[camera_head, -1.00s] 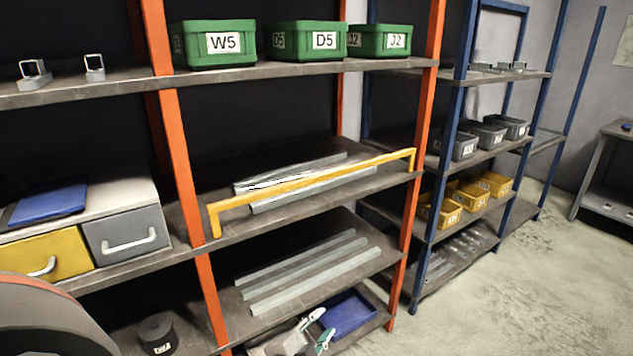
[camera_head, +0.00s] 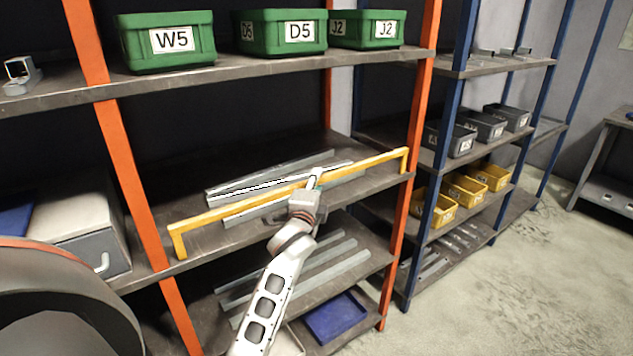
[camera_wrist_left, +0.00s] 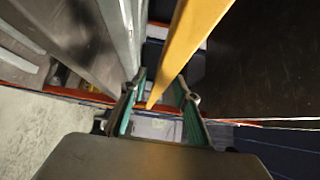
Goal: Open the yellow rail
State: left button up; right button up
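The yellow rail (camera_head: 365,166) runs across the front of the middle shelf between two orange posts, with a short bent-down piece at each end. My left gripper (camera_head: 314,178) is at the rail near the middle of its length. In the left wrist view the rail (camera_wrist_left: 195,35) passes between the two fingers of the left gripper (camera_wrist_left: 160,84). The fingers are apart, with a visible gap beside the rail, so it looks open around it. Whether a finger touches the rail cannot be told. My right gripper is not in view.
Grey metal bars (camera_head: 270,177) lie on the shelf behind the rail. More bars (camera_head: 340,268) and a blue tray (camera_head: 335,317) are below. Green bins (camera_head: 168,42) stand on the shelf above. A blue rack (camera_head: 449,140) stands to the right.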

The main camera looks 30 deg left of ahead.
pick_arm(q)
jog(key=shift+w+a, duration=0.25)
jog(key=shift+w, duration=0.25)
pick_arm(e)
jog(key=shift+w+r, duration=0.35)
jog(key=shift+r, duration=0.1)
